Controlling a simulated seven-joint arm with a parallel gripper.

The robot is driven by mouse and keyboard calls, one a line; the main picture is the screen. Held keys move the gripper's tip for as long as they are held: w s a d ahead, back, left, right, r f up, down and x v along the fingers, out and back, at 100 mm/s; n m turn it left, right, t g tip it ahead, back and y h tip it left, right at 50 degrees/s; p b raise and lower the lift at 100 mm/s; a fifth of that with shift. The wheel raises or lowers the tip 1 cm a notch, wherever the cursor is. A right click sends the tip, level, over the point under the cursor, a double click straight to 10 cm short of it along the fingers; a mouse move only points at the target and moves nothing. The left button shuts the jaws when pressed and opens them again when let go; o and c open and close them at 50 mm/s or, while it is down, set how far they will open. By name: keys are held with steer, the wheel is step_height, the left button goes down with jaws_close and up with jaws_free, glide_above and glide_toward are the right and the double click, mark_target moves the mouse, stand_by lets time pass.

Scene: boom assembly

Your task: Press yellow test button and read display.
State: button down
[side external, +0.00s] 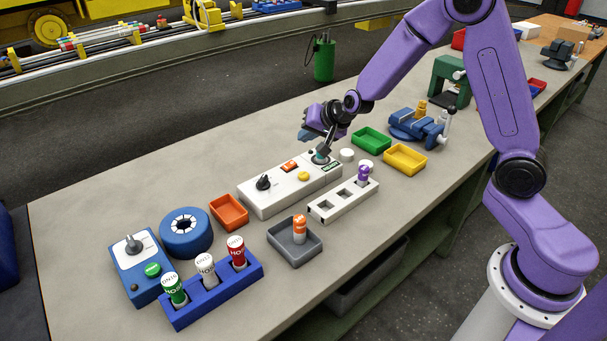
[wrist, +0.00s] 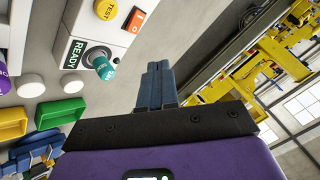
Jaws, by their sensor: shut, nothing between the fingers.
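The yellow test button (side external: 303,176) is on top of the white tester box (side external: 268,200); its TEST label shows in the wrist view (wrist: 105,9). The green display (side external: 331,166) is at the box's right end and reads READY in the wrist view (wrist: 75,53). A teal cartridge (wrist: 104,67) stands in the round socket beside the display; in the side view it is mostly hidden by my gripper. My gripper (side external: 324,152) is shut and empty, just above and beside the cartridge. Its closed fingers (wrist: 154,68) look apart from the cartridge in the wrist view.
The box also carries an orange switch (side external: 290,166) and a black knob (side external: 263,182). A white holder (side external: 325,209) with a purple cartridge (side external: 363,174) stands in front. Green (side external: 371,139) and yellow (side external: 405,159) trays lie to the right. Bench behind the box is clear.

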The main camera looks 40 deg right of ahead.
mark_target(307, 176)
steer(key=shift+f, duration=4.35)
steer(key=shift+f, duration=0.2)
steer(key=shift+f, duration=0.25)
steer(key=shift+f, duration=0.5)
steer(key=shift+r, duration=0.95)
steer(key=shift+r, duration=0.1)
steer(key=shift+r, duration=2.4)
